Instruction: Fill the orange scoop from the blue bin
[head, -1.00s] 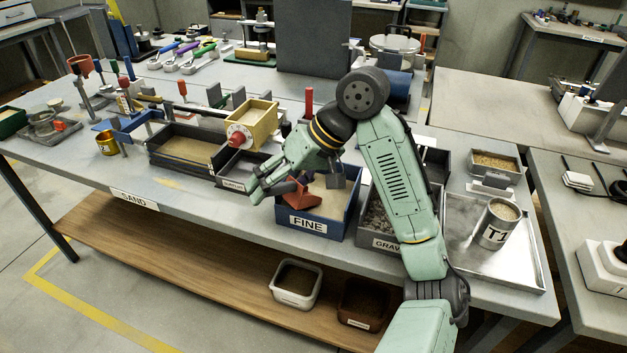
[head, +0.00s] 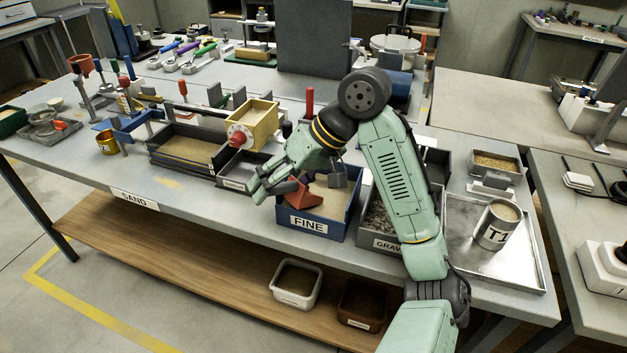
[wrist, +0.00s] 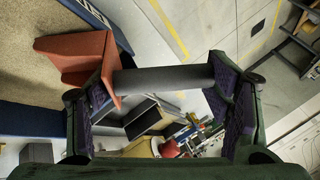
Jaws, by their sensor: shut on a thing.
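The orange scoop (head: 299,192) has a red-orange bowl, tilted at the front left of the blue bin (head: 325,230) labelled FINE. In the wrist view the bowl (wrist: 78,58) shows at the left, over or at the edge of the pale sand (wrist: 40,25). My gripper (head: 263,187) is just left of the bin and shut on the scoop's dark handle (wrist: 165,80), which lies between the two pads. The bin holds pale sand (head: 328,198). The inside of the bowl is hidden, so I cannot tell whether it holds sand.
A gravel bin (head: 383,242) stands right of the blue bin, partly behind my arm. A grey tray (head: 240,168) and a yellow box (head: 252,122) are to the left. A metal tray (head: 470,268) with a T1 can (head: 492,226) is at the right.

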